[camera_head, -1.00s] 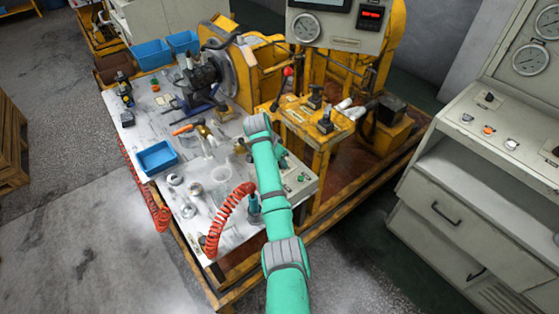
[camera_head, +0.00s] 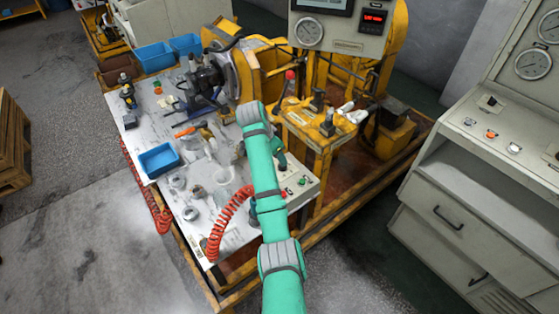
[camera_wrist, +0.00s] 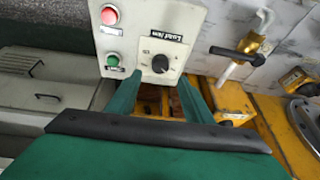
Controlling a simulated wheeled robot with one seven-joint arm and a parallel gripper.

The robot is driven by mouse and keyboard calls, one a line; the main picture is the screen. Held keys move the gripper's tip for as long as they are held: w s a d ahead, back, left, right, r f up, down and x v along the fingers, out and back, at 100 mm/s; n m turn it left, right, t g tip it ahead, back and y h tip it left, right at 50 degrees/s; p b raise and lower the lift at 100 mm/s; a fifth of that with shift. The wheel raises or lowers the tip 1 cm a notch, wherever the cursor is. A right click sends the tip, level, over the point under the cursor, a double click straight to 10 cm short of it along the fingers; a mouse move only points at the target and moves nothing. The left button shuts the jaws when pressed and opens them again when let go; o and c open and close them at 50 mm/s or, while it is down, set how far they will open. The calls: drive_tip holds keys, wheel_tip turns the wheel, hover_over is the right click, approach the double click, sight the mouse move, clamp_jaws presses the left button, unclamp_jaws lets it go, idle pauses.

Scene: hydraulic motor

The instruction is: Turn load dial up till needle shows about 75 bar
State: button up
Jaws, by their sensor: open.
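The black load dial (camera_wrist: 160,63) sits on a pale control box (camera_wrist: 190,18) in the wrist view, under a label too blurred to read fully. Its pointer mark is too small to read surely. My gripper (camera_wrist: 159,84) is open, with one green finger on each side of the dial and slightly below it in the picture. I cannot tell whether the fingers touch the box. In the head view the control box (camera_head: 306,183) is partly hidden by my arm. A round gauge (camera_head: 308,33) is on the upright panel; its needle is too small to read.
A red button (camera_wrist: 109,15) and a green button (camera_wrist: 113,60) are left of the dial. A brass valve (camera_wrist: 250,43) with a black handle stands to the right. A red coiled hose (camera_head: 228,218) and a blue tray (camera_head: 158,159) are on the bench.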

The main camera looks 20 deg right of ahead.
drive_tip(key=v, duration=0.3)
drive_tip(key=shift+r, duration=0.15)
idle(0.5)
